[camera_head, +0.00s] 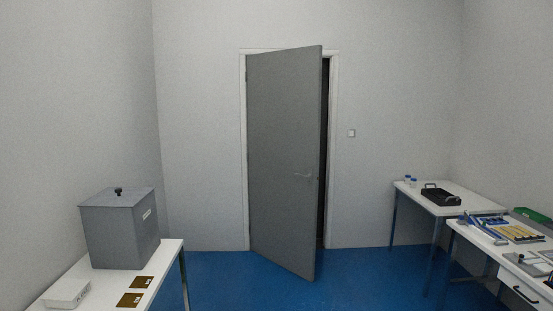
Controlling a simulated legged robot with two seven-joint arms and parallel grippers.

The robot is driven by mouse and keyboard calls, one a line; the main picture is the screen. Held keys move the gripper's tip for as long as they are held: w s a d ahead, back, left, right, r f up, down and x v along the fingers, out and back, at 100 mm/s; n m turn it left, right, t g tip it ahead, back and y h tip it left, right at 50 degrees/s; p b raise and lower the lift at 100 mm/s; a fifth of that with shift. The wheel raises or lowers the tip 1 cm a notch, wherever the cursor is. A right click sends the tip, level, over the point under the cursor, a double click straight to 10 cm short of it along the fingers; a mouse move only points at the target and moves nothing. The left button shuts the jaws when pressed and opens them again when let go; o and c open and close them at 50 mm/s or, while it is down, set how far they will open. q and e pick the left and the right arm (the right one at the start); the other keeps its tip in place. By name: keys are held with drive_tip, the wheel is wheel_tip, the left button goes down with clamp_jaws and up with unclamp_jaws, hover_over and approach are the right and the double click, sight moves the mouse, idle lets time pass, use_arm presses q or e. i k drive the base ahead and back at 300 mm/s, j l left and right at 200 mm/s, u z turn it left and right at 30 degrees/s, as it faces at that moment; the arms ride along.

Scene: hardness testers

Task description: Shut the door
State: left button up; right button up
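A grey door (282,165) stands ajar in the far wall, opened toward me. It is hinged on its left side, and its right edge is swung out from the white frame (333,160). A dark gap shows between the door's right edge and the frame. Neither of my grippers is in view.
Blue floor (225,285) is clear before the door. A white table (172,252) at left holds a grey lidded box (121,232). At right, a table (470,204) holds a black tray (440,197); a nearer bench (467,235) holds tools. A switch (351,133) is right of the door.

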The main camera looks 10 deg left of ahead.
sight(285, 88)
drive_tip(key=i+j+u, duration=0.1)
drive_tip(key=i+u, duration=0.4)
drive_tip(key=i, duration=0.85)
